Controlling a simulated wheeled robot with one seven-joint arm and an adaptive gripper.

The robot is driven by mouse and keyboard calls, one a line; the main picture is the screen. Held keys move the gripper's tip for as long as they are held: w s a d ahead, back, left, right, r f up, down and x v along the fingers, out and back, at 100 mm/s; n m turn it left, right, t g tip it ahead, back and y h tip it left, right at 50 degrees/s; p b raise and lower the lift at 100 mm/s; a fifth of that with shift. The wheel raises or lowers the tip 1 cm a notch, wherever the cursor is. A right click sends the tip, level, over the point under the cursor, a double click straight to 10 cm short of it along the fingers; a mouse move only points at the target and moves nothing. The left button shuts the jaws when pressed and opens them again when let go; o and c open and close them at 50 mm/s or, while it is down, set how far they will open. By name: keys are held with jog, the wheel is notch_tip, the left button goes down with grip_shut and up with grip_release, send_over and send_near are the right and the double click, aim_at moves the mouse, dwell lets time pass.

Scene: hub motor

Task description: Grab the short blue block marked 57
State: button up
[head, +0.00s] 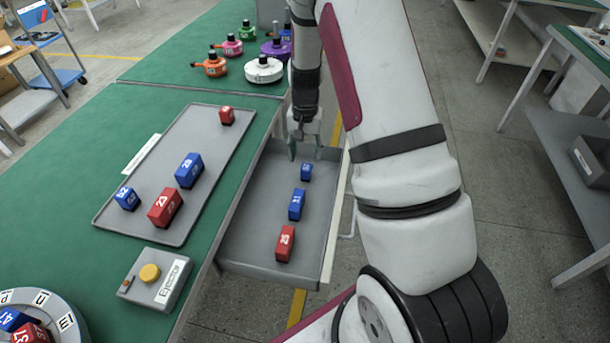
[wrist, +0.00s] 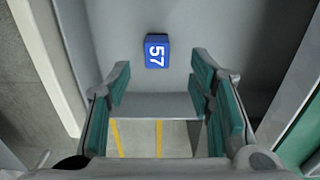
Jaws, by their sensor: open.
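The short blue block marked 57 (wrist: 157,51) lies on the grey floor of the open drawer, and its number reads clearly in the wrist view. In the head view the small blue block (head: 306,172) is the farthest of the blocks in the drawer (head: 258,200). My gripper (head: 305,152) is above the far end of the drawer, a little beyond the block. In the wrist view my gripper (wrist: 160,95) has its green-padded fingers wide apart and nothing between them. The block shows beyond the fingertips, apart from them.
A longer blue block (head: 297,204) and a red block (head: 285,243) stand nearer in the drawer. A grey tray (head: 150,222) with red and blue blocks lies on the green table. The drawer's side walls flank the fingers. An ejector box (head: 155,280) stands near the table edge.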

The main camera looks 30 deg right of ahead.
aim_at(306, 167)
jog(key=shift+s+d+f, duration=0.1)
jog(key=shift+d+f, duration=0.05)
jog(key=shift+f, duration=3.1)
grip_shut()
